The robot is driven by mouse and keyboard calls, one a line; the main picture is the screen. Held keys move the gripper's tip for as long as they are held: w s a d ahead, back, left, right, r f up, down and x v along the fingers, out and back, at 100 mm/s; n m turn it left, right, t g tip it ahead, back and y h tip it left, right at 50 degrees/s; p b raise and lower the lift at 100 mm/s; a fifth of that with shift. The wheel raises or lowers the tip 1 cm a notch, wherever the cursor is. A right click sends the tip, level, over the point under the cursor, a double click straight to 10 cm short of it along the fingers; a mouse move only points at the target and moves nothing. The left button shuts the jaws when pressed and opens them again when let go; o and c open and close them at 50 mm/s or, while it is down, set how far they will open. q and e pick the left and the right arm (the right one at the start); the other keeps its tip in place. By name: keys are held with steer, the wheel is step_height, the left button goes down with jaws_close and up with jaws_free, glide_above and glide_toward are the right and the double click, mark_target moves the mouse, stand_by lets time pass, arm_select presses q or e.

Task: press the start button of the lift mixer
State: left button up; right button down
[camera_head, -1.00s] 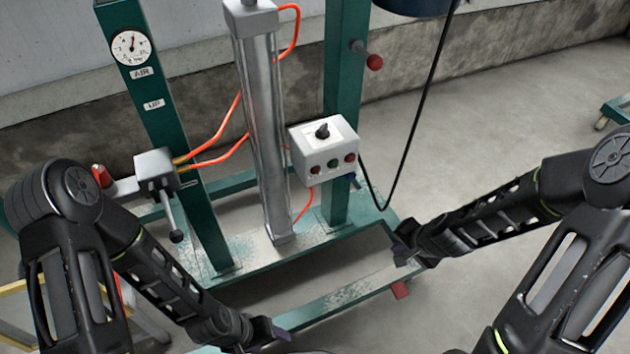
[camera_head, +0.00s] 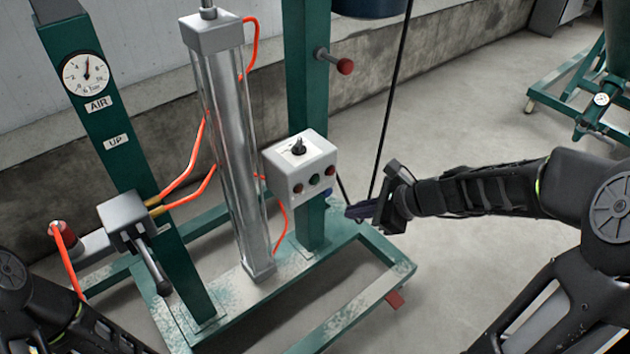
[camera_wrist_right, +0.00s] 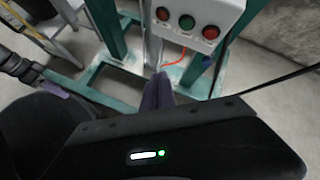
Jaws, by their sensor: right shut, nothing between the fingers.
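The lift mixer's white control box (camera_head: 300,165) is on the green post. It has a black rotary switch (camera_head: 298,147) on top and a green button (camera_head: 314,180) between two red buttons. In the right wrist view the green button (camera_wrist_right: 187,22) is near the top edge. My right gripper (camera_head: 350,212) is shut and empty, right of and below the box, apart from it. Its fingers (camera_wrist_right: 158,92) point ahead, below the buttons in the wrist picture. A dark part at the left of that view seems to be my left gripper (camera_wrist_right: 52,90); its jaws are unclear.
A silver cylinder (camera_head: 232,150) with orange hoses stands left of the box. A black cable (camera_head: 388,110) hangs close behind my right gripper. A red-knobbed lever (camera_head: 345,66) sticks out above. Open floor lies to the right.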

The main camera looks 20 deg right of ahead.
mark_target(315, 180)
steer(key=w+a+p, duration=0.1)
steer(key=w+a, duration=0.2)
steer(key=w, duration=0.5)
steer(key=shift+w+p, duration=0.2)
steer(key=shift+p, duration=0.15)
steer(key=shift+d, duration=0.1)
stand_by(1.9)
steer(key=shift+w, duration=0.4)
steer(key=shift+w+a+p, duration=0.3)
steer(key=shift+w+p, duration=0.05)
steer(key=shift+p, duration=0.05)
stand_by(0.6)
steer(key=shift+s, duration=0.1)
steer(key=shift+s+d+b, duration=0.25)
steer(key=shift+s+b, duration=0.05)
steer(key=shift+s, duration=0.4)
